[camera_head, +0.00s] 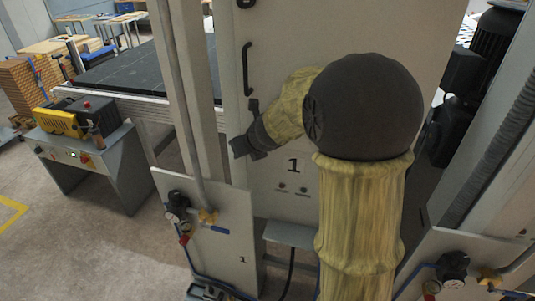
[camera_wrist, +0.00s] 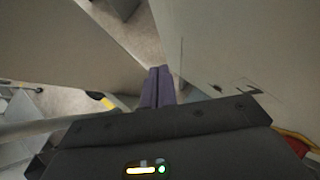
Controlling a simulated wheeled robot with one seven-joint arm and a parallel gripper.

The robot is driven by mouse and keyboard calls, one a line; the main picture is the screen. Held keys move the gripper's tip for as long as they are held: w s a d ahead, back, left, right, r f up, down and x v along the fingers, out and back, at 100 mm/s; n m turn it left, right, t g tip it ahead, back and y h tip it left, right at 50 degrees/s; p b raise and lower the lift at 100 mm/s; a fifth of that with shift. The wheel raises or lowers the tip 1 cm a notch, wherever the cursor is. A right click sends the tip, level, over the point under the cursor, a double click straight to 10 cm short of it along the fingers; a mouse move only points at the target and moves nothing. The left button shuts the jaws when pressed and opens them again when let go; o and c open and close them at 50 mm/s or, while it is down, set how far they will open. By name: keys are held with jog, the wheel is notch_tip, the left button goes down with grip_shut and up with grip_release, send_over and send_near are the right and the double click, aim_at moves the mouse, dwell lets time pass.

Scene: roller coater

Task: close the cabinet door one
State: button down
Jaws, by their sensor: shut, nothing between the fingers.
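The light grey cabinet door marked "1" (camera_head: 265,125) stands upright in the middle of the head view, with a black vertical handle (camera_head: 247,68) near its left edge. My arm hides part of its right side. My gripper (camera_head: 238,147) is in front of the door's lower left part, below the handle and left of the "1". In the wrist view the two dark fingers of my gripper (camera_wrist: 158,84) are together and empty. A pale panel (camera_wrist: 230,50) with a dark mark lies to their right. I cannot tell whether the fingers touch the door, or how far it is open.
A grey post (camera_head: 178,90) stands left of the door. A low panel (camera_head: 210,225) with valves and a blue lever is below my gripper. A similar valve panel (camera_head: 465,260) is at lower right. A control box bench (camera_head: 85,160) is at left, with open floor before it.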

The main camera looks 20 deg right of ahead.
jog(key=s+a+r+p, duration=0.3)
jog(key=s+r+p, duration=0.1)
jog(key=s+r, duration=0.1)
jog(key=shift+a+r, duration=0.3)
jog(key=shift+r, duration=0.5)
jog(key=shift+s+d, duration=0.1)
jog(key=shift+s, duration=0.15)
jog(key=s+d+f+n+g+h+b, duration=0.1)
jog(key=s+d+f+n+g+b, duration=0.2)
jog(key=s+f+n+b, duration=0.4)
jog(key=s+d+f+n+g+h+b, duration=0.1)
jog(key=s+d+f+n+g+b, duration=0.2)
jog(key=s+f+n+b, duration=0.4)
jog(key=s+f+n, duration=0.4)
jog(key=f+n, duration=0.6)
jog(key=n, duration=0.9)
jog(key=shift+d+f, duration=0.2)
jog(key=shift+f, duration=0.2)
